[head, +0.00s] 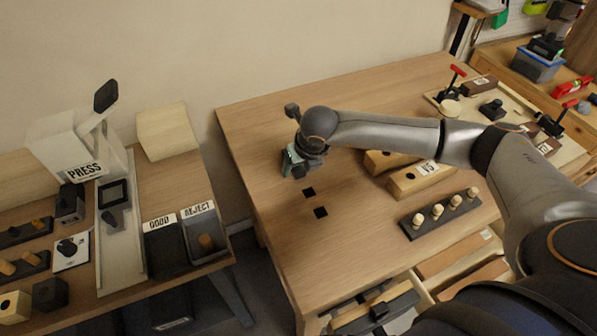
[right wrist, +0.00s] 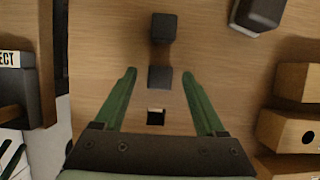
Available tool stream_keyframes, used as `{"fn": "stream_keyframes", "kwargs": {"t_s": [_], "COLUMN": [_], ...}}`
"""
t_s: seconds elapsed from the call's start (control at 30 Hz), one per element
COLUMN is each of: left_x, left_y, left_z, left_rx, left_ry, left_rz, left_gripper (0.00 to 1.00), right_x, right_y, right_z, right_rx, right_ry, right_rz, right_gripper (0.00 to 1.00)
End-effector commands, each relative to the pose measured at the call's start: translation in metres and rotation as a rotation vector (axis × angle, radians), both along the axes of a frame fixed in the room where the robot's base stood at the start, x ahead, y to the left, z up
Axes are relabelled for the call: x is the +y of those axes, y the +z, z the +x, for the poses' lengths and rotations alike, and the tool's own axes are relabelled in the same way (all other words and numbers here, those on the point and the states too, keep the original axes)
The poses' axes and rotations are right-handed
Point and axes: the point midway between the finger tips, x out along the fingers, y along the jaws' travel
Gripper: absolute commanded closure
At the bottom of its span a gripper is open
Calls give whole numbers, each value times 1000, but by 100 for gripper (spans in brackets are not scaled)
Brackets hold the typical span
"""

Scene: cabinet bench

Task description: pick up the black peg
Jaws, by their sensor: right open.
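The black peg (right wrist: 163,27) stands up from the table at the top middle of the right wrist view, beyond my fingertips. I cannot pick it out in the head view, where my right gripper seems to cover that spot. My right gripper (right wrist: 158,72) is open and empty, its green fingers apart. In the head view the right gripper (head: 294,163) hangs over the left part of the table, above two dark square holes. The nearer hole (right wrist: 155,117) shows a pale inner wall. The other dark square (right wrist: 160,77) lies between the fingertips and the peg; whether it is filled is unclear. My left gripper is not in view.
Wooden blocks (head: 413,180) and a dark rack of pale pegs (head: 440,213) stand to the right on the table. GOOD (head: 165,245) and REJECT (head: 205,237) bins are on the left bench, across a gap. An open drawer (head: 380,308) is below the front edge.

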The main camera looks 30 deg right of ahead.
Motion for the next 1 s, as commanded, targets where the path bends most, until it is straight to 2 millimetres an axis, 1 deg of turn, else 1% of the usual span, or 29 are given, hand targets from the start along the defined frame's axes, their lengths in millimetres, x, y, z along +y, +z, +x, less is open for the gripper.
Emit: {"fn": "stream_keyframes", "kwargs": {"t_s": [0.2,0.83,0.87,1.0], "left_x": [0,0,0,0], "left_y": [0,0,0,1], "left_z": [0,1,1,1], "left_rx": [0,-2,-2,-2], "left_ry": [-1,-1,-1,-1], "left_rz": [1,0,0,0], "left_gripper": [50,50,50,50], "right_x": [0,0,0,0], "right_y": [-1,-1,0,0], "right_z": [0,0,0,0], "right_rx": [0,0,0,0], "right_ry": [1,1,1,1], "right_rz": [0,0,0,0], "right_gripper": [28,98,100,100]}}
